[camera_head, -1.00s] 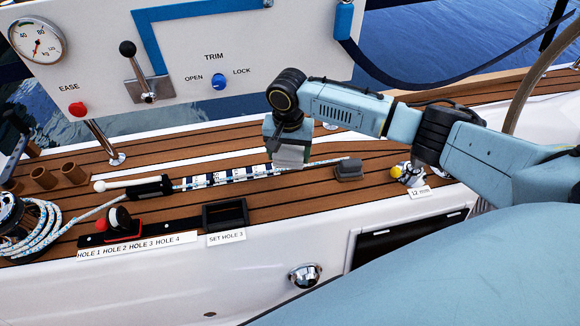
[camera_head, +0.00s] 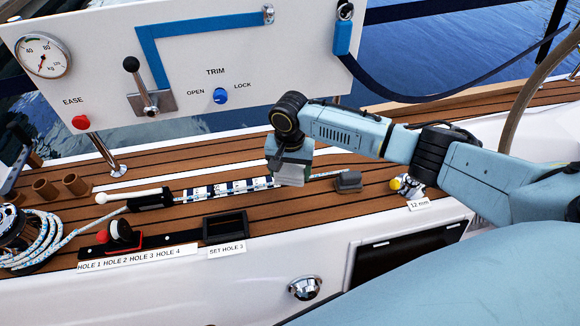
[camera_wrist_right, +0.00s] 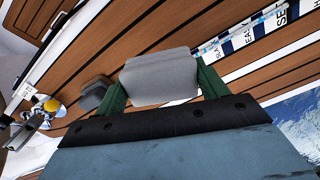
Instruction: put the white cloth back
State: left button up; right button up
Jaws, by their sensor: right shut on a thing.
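The white cloth (camera_head: 292,174) looks like a small pale grey-white folded pad. It hangs under my right gripper (camera_head: 290,160), over the wooden deck near the striped marker strip (camera_head: 230,188). In the right wrist view the cloth (camera_wrist_right: 160,78) sits between the two green fingers of my right gripper (camera_wrist_right: 158,88), which are shut on it. From the head view I cannot tell whether it touches the deck. My left gripper is not in view.
A dark grey block (camera_head: 348,181) stands on the deck just right of the cloth. A black open tray (camera_head: 225,228) lies at the front, left of the gripper. The white control panel (camera_head: 200,60) rises behind. A yellow-topped fitting (camera_head: 395,184) is further right.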

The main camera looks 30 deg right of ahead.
jog(key=b, duration=0.2)
send_over(290, 197)
notch_tip(290, 197, down, 5)
jog(key=shift+s+f, duration=0.1)
jog(key=shift+f, duration=0.65)
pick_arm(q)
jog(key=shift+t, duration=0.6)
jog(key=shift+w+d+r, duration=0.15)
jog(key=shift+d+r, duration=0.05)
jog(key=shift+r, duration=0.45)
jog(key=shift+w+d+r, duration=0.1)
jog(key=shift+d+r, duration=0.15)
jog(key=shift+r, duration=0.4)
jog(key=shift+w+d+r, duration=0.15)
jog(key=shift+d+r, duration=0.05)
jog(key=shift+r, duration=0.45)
pick_arm(e)
jog(key=shift+f, duration=0.75)
jog(key=shift+f, duration=0.3)
jog(key=o, duration=1.1)
jog(key=shift+c, duration=0.2)
